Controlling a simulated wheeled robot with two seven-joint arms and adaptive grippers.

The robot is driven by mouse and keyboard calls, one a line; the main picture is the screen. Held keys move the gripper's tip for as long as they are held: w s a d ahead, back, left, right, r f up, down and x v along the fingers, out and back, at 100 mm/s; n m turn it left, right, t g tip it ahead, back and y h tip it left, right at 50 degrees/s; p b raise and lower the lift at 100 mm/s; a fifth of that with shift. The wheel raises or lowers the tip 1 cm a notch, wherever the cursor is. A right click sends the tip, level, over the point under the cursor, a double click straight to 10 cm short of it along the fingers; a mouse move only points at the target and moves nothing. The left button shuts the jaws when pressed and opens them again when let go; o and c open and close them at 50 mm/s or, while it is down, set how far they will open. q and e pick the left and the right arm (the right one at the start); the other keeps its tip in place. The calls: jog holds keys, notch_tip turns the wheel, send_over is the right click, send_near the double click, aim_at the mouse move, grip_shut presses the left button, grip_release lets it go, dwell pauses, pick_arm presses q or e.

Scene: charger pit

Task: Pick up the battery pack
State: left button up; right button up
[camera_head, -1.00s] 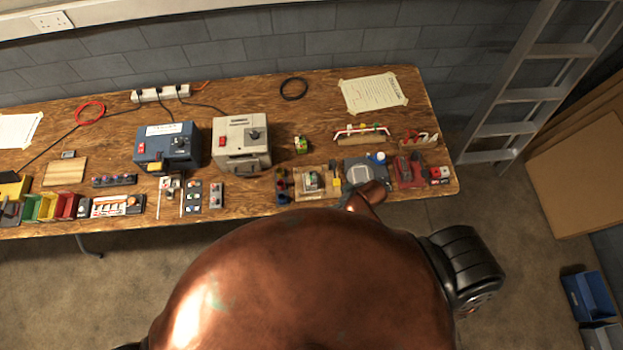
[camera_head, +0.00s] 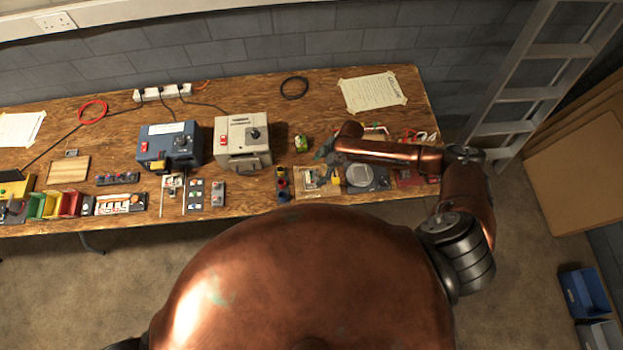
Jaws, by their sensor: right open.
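A small green-and-dark block (camera_head: 301,144), which looks like the battery pack, sits on the wooden workbench (camera_head: 250,92) to the right of the beige box. My right arm reaches in from the right over the bench. My right gripper (camera_head: 322,154) is open and small in the picture, just right of and slightly nearer than the green block, apparently apart from it. The wrist partly hides the fingers. My left gripper is not in view.
A beige box (camera_head: 242,142) and a blue box (camera_head: 169,146) with knobs stand left of the block. A black cable ring (camera_head: 294,88) and a taped paper sheet (camera_head: 372,92) lie behind. Small parts line the front edge. A ladder (camera_head: 530,94) leans at right.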

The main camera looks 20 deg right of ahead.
aim_at(311, 177)
jog(key=x, duration=0.2)
jog(key=p+x, duration=0.1)
jog(key=x, duration=0.4)
jog(key=shift+s+a+r, duration=0.1)
jog(key=shift+a, duration=0.2)
jog(key=shift+c, duration=0.7)
jog(key=c, duration=1.4)
jog(key=shift+c, duration=1.1)
jog(key=shift+r, duration=0.1)
